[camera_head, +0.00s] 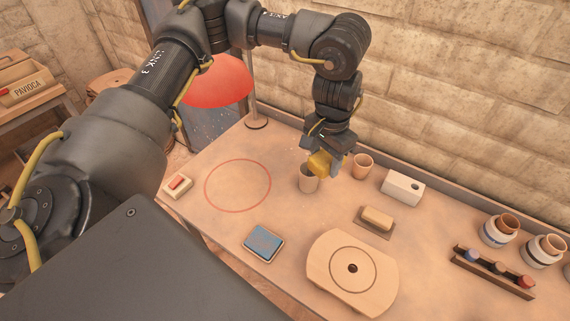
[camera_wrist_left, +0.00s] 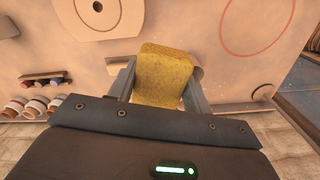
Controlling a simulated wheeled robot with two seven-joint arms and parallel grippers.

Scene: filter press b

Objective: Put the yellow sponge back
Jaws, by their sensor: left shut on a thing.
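The yellow sponge (camera_head: 320,163) is held between the fingers of my left gripper (camera_head: 333,163), above the back part of the table. In the left wrist view the sponge (camera_wrist_left: 162,76) fills the space between the two fingers. Another brown cup (camera_head: 362,167) stands just right of the gripper. My right gripper does not show.
A white block with a hole (camera_head: 402,188), a tan block on a brown base (camera_head: 377,217), a blue pad (camera_head: 262,243) and a round-holed board (camera_head: 351,272) lie on the table. A red circle (camera_head: 238,186) surrounds bare tabletop. Jars (camera_head: 498,231) stand at right; a wall bounds the back.

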